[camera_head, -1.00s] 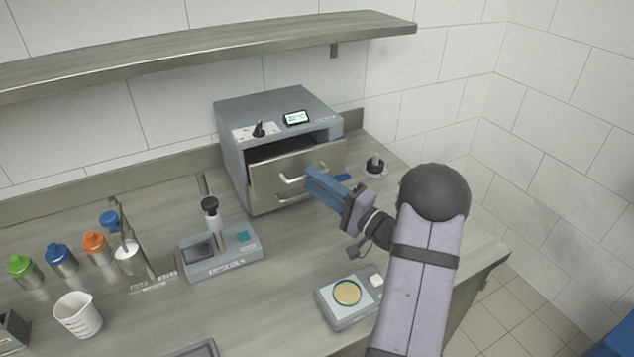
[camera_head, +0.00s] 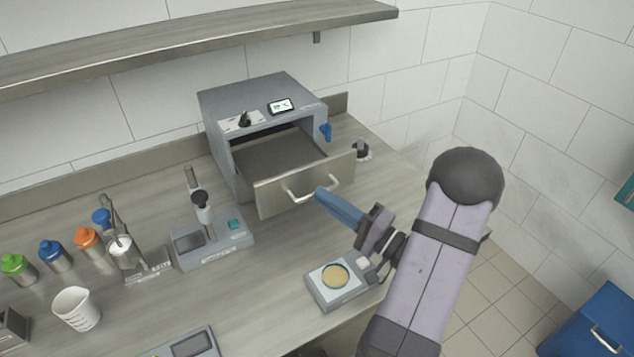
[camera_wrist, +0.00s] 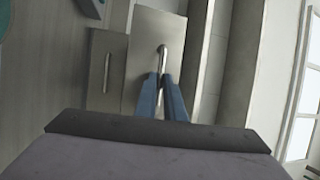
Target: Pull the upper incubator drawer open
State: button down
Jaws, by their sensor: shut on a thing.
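The grey incubator (camera_head: 265,110) stands at the back of the bench. Its upper drawer (camera_head: 275,198) is slid well out, and its grey interior shows behind the metal front. My gripper (camera_head: 322,194) is shut on the drawer handle (camera_head: 300,192), a curved metal bar, near its right end. In the wrist view the blue fingers of my gripper (camera_wrist: 163,88) close on the handle (camera_wrist: 162,58), in front of the drawer front (camera_wrist: 147,40). The fingers hide part of the handle.
A scale with a yellow dish (camera_head: 335,276) sits on the bench under my arm. A device with a dark plate (camera_head: 212,236) stands left of the drawer. Several capped bottles (camera_head: 52,252) and a white beaker (camera_head: 76,308) are further left. A shelf (camera_head: 200,40) runs above.

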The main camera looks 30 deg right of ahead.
jog(key=shift+s, duration=0.1)
jog(key=c, duration=1.8)
grip_release()
jog(key=shift+c, duration=0.2)
jog(key=b+v, duration=0.2)
jog(key=v, duration=0.5)
jog(key=shift+s+f, duration=0.1)
